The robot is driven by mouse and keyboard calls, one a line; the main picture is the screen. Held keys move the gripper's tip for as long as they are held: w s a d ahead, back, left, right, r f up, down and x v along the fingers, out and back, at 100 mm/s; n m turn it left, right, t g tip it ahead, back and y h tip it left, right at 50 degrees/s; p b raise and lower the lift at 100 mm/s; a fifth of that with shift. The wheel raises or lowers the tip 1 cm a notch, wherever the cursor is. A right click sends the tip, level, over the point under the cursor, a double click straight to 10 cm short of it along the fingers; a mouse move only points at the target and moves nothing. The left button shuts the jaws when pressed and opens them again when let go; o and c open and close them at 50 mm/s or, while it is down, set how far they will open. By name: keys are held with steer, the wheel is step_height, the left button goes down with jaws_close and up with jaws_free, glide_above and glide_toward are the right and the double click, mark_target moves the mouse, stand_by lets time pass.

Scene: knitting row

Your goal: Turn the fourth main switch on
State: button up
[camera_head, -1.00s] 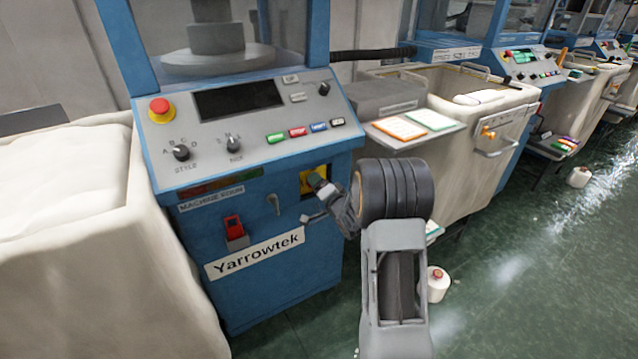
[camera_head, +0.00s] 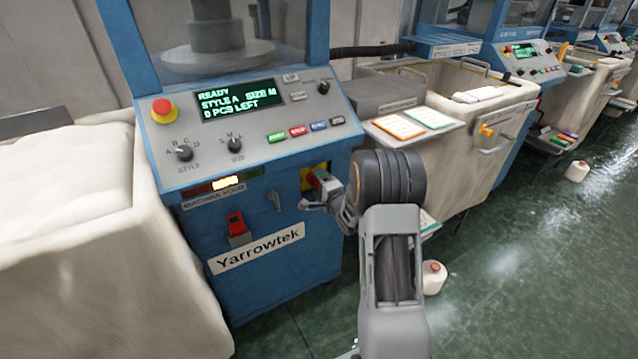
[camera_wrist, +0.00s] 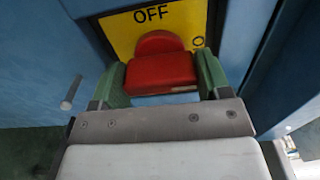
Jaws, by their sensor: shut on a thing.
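The main switch is a red knob (camera_wrist: 160,70) on a yellow plate (camera_wrist: 125,38) with "OFF" at its top edge in the wrist view. Another mark at the plate's right is cut off. My gripper (camera_wrist: 162,78) is shut on the red knob, one green fingertip on each side. In the head view the yellow plate (camera_head: 306,180) is on the front of the nearest blue machine (camera_head: 275,222), partly hidden by my gripper (camera_head: 322,187). That machine's display (camera_head: 238,100) is lit and reads "READY, STYLE A, SIZE M, 0 PCS LEFT". A pale yellow lamp (camera_head: 225,183) below the panel is lit.
A red emergency button (camera_head: 163,110) and dials sit on the panel. A red holder (camera_head: 237,224) juts from the machine's front. Cream bins stand at left (camera_head: 65,240) and right (camera_head: 455,140). A white cone (camera_head: 433,277) stands on the green floor near my arm.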

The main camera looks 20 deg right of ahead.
stand_by(0.3)
steer(key=o, duration=0.6)
steer(key=shift+o, duration=0.2)
steer(key=s+d+p, duration=0.1)
steer(key=s, duration=1.2)
steer(key=shift+s+d, duration=0.3)
steer(key=shift+s, duration=0.1)
